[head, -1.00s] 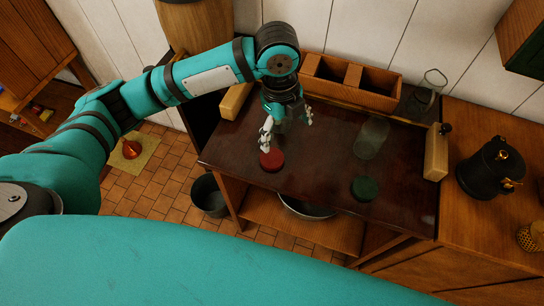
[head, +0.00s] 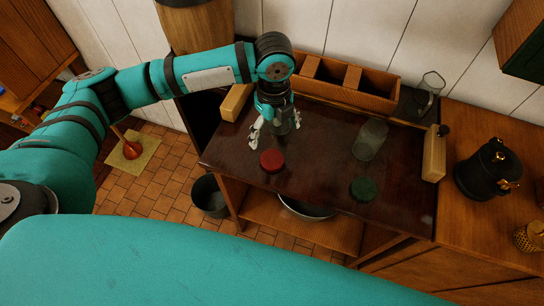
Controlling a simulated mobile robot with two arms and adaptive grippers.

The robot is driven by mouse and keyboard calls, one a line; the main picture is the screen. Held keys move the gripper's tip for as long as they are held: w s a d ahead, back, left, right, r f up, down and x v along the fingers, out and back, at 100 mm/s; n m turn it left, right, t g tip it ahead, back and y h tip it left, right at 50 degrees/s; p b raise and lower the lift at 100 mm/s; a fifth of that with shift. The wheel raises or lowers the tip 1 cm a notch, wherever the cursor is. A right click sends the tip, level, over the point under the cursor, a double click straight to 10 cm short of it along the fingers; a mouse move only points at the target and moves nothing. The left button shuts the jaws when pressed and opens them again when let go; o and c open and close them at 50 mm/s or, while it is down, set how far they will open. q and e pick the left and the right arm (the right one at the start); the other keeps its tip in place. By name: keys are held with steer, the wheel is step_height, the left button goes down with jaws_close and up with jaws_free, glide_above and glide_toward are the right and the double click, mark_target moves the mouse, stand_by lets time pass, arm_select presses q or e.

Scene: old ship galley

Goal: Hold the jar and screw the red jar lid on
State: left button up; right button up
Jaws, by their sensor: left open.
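The red jar lid (head: 272,161) lies flat near the front left of the dark tabletop. My left gripper (head: 276,129) is open and points down just behind the lid, its fingers apart. A greyish, see-through shape, perhaps a glass jar, shows between or behind the fingers; the gripper partly hides it and I cannot tell if they touch. A clear glass jar (head: 370,139) stands further right on the tabletop. A green lid (head: 364,189) lies in front of that jar. My right gripper is not in view.
A wooden divided box (head: 347,83) stands along the back of the dark tabletop (head: 320,167). A glass vessel (head: 430,91) stands at the back right. A black pot (head: 489,170) stands on the right counter. The tabletop between the two lids is clear.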

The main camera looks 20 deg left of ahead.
arm_select(q)
steer(key=p, duration=0.1)
glide_above(272, 159)
steer(key=f, duration=0.7)
steer(key=shift+w+d, duration=0.1)
steer(key=shift+w, duration=0.2)
steer(key=shift+s+f+p, duration=0.1)
steer(key=shift+f+p, duration=0.05)
steer(key=shift+p, duration=0.15)
steer(key=f, duration=0.1)
steer(key=f+p, duration=0.1)
steer(key=f, duration=0.1)
steer(key=shift+s+f, duration=0.2)
steer(key=shift+f, duration=0.1)
steer(key=shift+f+p, duration=0.3)
steer(key=shift+f, duration=0.3)
steer(key=shift+c, duration=0.4)
steer(key=c, duration=0.9)
